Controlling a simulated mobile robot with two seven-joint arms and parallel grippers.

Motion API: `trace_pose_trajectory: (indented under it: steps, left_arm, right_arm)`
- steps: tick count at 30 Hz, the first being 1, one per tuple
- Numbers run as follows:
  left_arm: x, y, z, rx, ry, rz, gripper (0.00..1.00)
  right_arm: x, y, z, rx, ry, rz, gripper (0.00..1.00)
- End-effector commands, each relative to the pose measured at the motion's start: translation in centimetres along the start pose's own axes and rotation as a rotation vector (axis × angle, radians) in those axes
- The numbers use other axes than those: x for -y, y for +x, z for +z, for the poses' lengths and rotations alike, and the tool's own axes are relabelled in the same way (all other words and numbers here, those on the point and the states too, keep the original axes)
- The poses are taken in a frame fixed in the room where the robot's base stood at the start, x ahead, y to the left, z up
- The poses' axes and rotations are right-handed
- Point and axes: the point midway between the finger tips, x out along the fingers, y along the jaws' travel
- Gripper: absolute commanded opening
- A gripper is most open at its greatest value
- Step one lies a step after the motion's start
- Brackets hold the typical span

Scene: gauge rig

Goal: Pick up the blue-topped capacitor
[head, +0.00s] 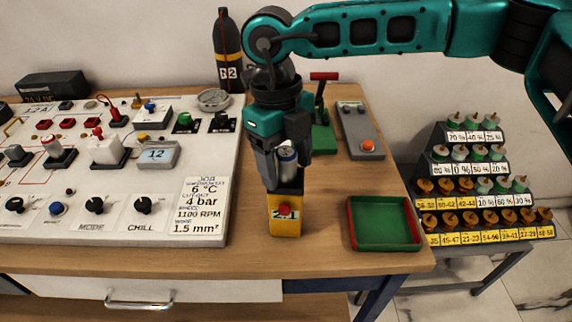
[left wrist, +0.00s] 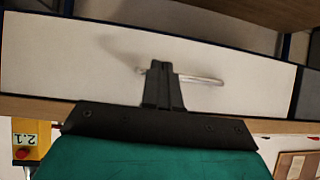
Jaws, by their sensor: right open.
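The capacitor (head: 287,158) is a small silvery cylinder with a blue top. It stands upright in a yellow and dark holder (head: 286,222) labelled 2.1, with a red button on its front. My right gripper (head: 284,172) points down over it, open, with its fingers around the capacitor; whether they touch it I cannot tell. The fingers hide part of its side. My left gripper (left wrist: 163,88) shows in the left wrist view, shut and empty, in front of a drawer with a metal handle (left wrist: 200,80). The holder also shows there at the left edge (left wrist: 27,140).
A green tray with a red edge (head: 384,224) lies right of the holder. A control panel (head: 100,175) fills the left. A dark bottle (head: 228,55), a green press with a red handle (head: 323,125) and a grey box (head: 360,130) stand behind. A stepped rack (head: 480,185) stands right.

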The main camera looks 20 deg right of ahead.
Motion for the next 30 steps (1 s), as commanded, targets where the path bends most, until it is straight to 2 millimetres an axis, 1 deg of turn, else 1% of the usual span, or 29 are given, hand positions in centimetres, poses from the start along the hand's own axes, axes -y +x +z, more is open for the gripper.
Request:
trace_pose_trajectory:
  steps: [6, 7, 25, 30]
  left_arm:
    - [0.07, 0.14, -0.31, -0.007, 0.001, -0.001, 0.00]
    - [0.07, 0.14, -0.30, -0.006, 0.001, -0.001, 0.00]
    - [0.00, -0.09, 0.14, 0.002, 0.000, 0.000, 0.00]
    - [0.00, -0.11, 0.17, 0.003, -0.001, 0.000, 0.00]
  right_arm:
    - [0.02, 0.15, 0.02, 0.001, 0.000, 0.000, 0.68]
    - [0.02, 0.15, 0.02, 0.001, 0.000, 0.000, 0.66]
    - [0.01, 0.09, 0.03, 0.001, 0.000, 0.000, 0.08]
    - [0.01, 0.07, 0.03, 0.002, 0.000, 0.000, 0.07]
